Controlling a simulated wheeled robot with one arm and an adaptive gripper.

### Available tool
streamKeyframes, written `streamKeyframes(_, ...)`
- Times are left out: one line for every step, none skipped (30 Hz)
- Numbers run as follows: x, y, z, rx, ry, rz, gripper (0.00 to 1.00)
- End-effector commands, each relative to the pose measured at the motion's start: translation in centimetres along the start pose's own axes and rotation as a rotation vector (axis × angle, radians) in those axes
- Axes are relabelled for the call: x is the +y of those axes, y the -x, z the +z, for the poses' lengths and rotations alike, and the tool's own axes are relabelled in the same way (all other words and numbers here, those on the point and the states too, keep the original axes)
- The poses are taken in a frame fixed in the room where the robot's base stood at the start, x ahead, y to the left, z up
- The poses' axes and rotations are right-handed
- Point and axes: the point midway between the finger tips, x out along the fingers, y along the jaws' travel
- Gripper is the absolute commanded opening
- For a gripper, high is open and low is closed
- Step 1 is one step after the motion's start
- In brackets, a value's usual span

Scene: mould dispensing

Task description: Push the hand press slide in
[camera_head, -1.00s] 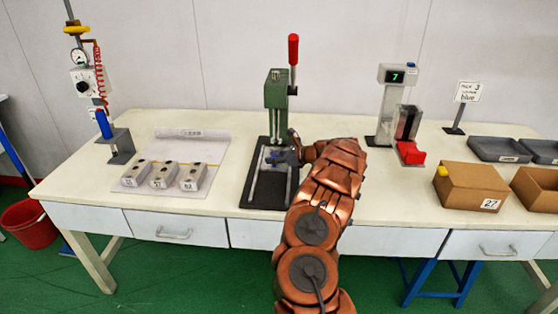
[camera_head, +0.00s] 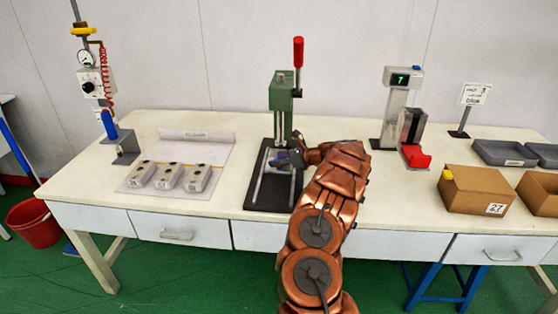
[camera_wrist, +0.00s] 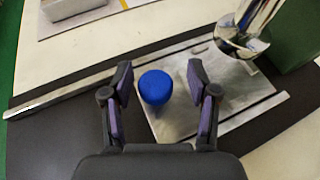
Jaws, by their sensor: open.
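The hand press (camera_head: 281,95) has a green column and a raised red-tipped lever (camera_head: 298,52). It stands on a dark base plate (camera_head: 256,193) with light rails. In the wrist view, the slide's flat metal plate (camera_wrist: 232,95) lies between the rails and carries a round blue knob (camera_wrist: 155,87). The chrome press ram (camera_wrist: 243,42) is above the plate's upper right part. My gripper (camera_wrist: 160,72) is open, its fingers on either side of the knob with gaps showing.
Several metal moulds (camera_head: 169,177) lie on a sheet left of the press. A dispenser stand (camera_head: 122,148) is at the far left. A scale-like device with a display (camera_head: 397,105) and a cardboard box (camera_head: 478,190) stand to the right.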

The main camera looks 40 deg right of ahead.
Motion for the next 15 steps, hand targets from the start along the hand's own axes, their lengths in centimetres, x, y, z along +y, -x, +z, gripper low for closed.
streamKeyframes(0.0,0.0,0.0,0.000,0.000,0.001,0.59)
streamKeyframes(0.0,0.1,0.0,0.000,0.000,0.001,0.59)
streamKeyframes(0.0,0.2,0.0,0.000,0.000,0.001,0.59)
streamKeyframes(0.0,0.3,0.0,0.000,0.000,0.000,0.59)
streamKeyframes(0.0,0.6,0.0,-0.001,-0.001,0.000,0.59)
streamKeyframes(0.0,0.9,0.1,-0.001,-0.001,0.000,0.59)
streamKeyframes(0.0,1.3,0.1,-0.001,-0.001,0.000,0.59)
streamKeyframes(0.0,1.7,0.1,-0.001,0.000,0.000,0.59)
streamKeyframes(0.0,2.4,0.1,-0.002,0.000,-0.001,0.59)
streamKeyframes(-0.1,2.9,0.2,-0.003,0.000,-0.002,0.59)
streamKeyframes(-0.1,3.5,0.2,-0.002,0.001,-0.003,0.59)
streamKeyframes(-0.1,4.4,0.2,-0.004,0.001,-0.004,0.59)
streamKeyframes(-0.1,5.0,0.2,-0.004,0.001,-0.004,0.59)
streamKeyframes(-0.1,5.6,0.2,-0.003,0.001,-0.003,0.59)
streamKeyframes(-0.1,6.3,0.2,-0.003,0.001,-0.002,0.59)
